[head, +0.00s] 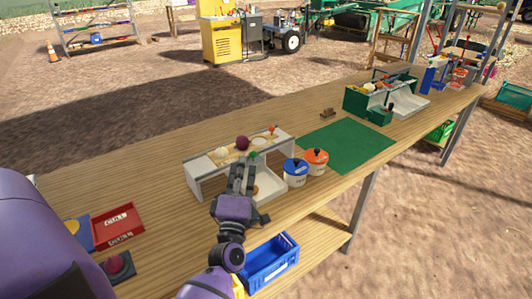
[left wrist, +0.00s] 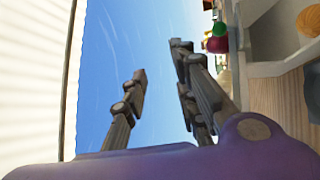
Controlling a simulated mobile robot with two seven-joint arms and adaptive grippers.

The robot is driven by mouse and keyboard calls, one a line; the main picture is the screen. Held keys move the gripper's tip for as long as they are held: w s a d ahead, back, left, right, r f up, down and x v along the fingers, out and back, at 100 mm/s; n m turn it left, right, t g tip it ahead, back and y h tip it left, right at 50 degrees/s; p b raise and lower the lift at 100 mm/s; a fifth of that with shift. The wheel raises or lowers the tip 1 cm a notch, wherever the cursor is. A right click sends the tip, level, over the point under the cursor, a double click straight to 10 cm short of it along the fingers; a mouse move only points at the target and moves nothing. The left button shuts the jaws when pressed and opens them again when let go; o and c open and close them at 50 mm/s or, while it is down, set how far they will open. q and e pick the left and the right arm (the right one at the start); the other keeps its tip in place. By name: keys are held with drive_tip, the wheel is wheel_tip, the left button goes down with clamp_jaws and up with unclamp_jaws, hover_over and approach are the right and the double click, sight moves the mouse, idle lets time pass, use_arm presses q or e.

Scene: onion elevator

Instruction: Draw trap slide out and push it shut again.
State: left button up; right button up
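A pale grey raised box (head: 200,177) stands on the wooden table, with a dark red onion (head: 243,143) and a whitish one (head: 222,152) on top. A small green ball knob (head: 253,154) shows at its front edge; I cannot tell whether it belongs to the trap slide. My left gripper (head: 246,167) is just in front of the box, close to the knob, and hides part of the front. In the left wrist view its fingers (left wrist: 160,58) are spread with nothing between them. The green knob (left wrist: 220,28) lies beyond the right-hand finger there. My right gripper is not in view.
Blue-lidded (head: 296,172) and orange-lidded (head: 315,161) pots stand close to the right of my left gripper. A green mat (head: 346,146) is clear beyond them.

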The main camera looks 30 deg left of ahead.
use_arm(q)
drive_tip(key=w+a+r+n+g+y+b, duration=0.1)
drive_tip(key=a+r+n+g+y, duration=0.4)
drive_tip(key=n, duration=0.7)
drive_tip(key=w+a+r+n+g+y+b, duration=0.1)
drive_tip(key=a+r+n+g+y, duration=0.3)
drive_tip(key=a+n+g+y, duration=0.55)
drive_tip(key=n+g+h+b, duration=0.2)
drive_tip(key=n+g+h, duration=0.1)
drive_tip(key=n+h, duration=1.8)
approach(255, 163)
drive_tip(key=d+f+n+y, duration=0.2)
drive_tip(key=n+y, duration=0.1)
drive_tip(key=shift+m, duration=0.25)
drive_tip(key=x, duration=0.7)
drive_tip(key=shift+w, duration=0.15)
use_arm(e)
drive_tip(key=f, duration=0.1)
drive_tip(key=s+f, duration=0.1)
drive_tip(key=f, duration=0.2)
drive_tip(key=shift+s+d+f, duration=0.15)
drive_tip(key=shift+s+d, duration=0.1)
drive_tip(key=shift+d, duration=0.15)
use_arm(q)
drive_tip(key=shift+c, duration=0.2)
